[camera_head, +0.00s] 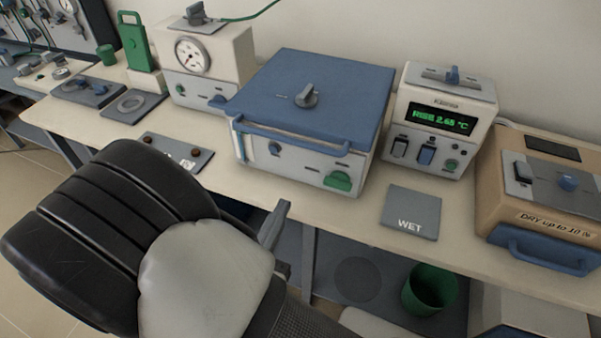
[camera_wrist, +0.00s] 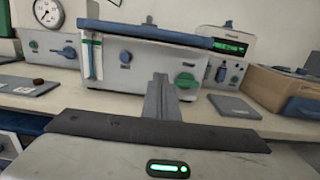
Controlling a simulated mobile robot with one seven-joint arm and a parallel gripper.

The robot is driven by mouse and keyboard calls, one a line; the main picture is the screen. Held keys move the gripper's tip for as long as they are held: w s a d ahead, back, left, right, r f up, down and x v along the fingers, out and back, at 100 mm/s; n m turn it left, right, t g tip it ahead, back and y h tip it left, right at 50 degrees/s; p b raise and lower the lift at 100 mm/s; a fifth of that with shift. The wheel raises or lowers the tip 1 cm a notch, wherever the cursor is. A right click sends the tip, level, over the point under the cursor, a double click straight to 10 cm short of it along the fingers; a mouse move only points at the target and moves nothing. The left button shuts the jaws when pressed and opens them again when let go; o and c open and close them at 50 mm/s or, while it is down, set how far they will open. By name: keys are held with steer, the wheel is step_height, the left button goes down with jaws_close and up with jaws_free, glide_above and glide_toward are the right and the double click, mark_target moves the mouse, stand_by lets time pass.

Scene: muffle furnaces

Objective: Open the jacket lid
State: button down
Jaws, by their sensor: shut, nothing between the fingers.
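The jacket is a white box (camera_head: 290,165) in the middle of the bench, with a blue lid (camera_head: 335,85) lying flat and closed on top. The lid has a grey knob on top and a blue bar handle (camera_head: 290,138) along its front edge. In the wrist view the lid (camera_wrist: 150,31) shows edge-on above the white front (camera_wrist: 140,65). A green knob (camera_head: 338,181) sits low on the front right. My gripper (camera_head: 278,217) is in front of and below the box, apart from it. Its fingers (camera_wrist: 160,88) are together with nothing between them.
A unit with a green display (camera_head: 440,120) stands right of the box. A dark WET pad (camera_head: 411,212) lies before it. A tan box (camera_head: 555,185) is at the far right. A gauge unit (camera_head: 205,60) stands behind left. A green bin (camera_head: 430,290) is below the bench.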

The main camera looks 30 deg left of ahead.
steer(key=w+r, duration=0.4)
steer(key=w, duration=0.6)
steer(key=shift+w+a+r, duration=0.25)
steer(key=shift+a+r, duration=0.05)
